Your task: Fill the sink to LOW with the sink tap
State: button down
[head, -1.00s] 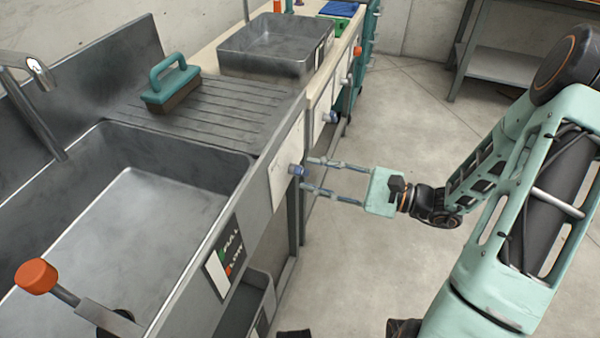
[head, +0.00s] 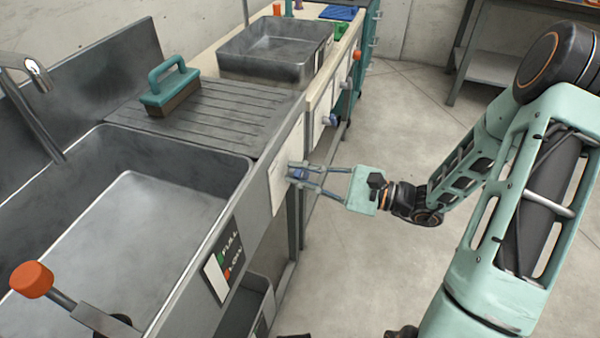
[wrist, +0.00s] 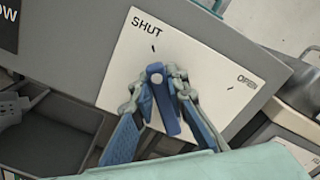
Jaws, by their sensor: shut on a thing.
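The blue tap handle (wrist: 166,97) sits on a white plate (wrist: 110,88) marked SHUT and OPEN in the wrist view. Its upper end is near the SHUT mark. In the head view the handle (head: 298,174) is on the front of the sink unit. My gripper (head: 302,178) is shut on it, a finger on each side; it also shows in the wrist view (wrist: 158,95). The metal spout (head: 38,74) hangs over the sink (head: 246,172); I see no stream from it. A FULL/LOW gauge (head: 222,262) is on the sink front.
An orange-knobbed lever (head: 32,280) stands at the sink's near corner. A green brush (head: 170,88) rests on the ribbed drainboard (head: 225,115). A metal basin (head: 270,70) and more front knobs (head: 330,119) are farther along. The floor (head: 400,110) right of the counter is clear.

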jog(key=shift+r, duration=0.1)
dwell(0.3)
jog(key=shift+w+d+r+m+p, duration=0.1)
jog(key=shift+w+r+m+p, duration=0.1)
jog(key=shift+m+p, duration=0.5)
jog(key=m+p, duration=0.1)
jog(key=w+r+p, duration=0.1)
jog(key=p, duration=0.1)
jog(key=shift+d+m, duration=0.15)
jog(key=shift+m, duration=0.25)
jog(key=m+p, duration=0.1)
jog(key=w+m+p, duration=0.1)
jog(key=m+p, duration=0.1)
jog(key=p, duration=0.1)
jog(key=shift+w+d+r+m, duration=0.15)
jog(key=shift+w+d+m, duration=0.15)
jog(key=m+p, duration=0.1)
jog(key=w+m+p, duration=0.1)
jog(key=m, duration=0.1)
jog(key=shift+w+d, duration=0.3)
jog(key=shift+w+d+f+m+p, duration=0.1)
jog(key=shift+w+f+m+p, duration=0.15)
jog(key=shift+m+p, duration=0.3)
jog(key=shift+w+d+f+m+p, duration=0.15)
jog(key=shift+w+m+p, duration=0.15)
jog(key=shift+m, duration=0.45)
jog(key=c, duration=1.9)
grip_release()
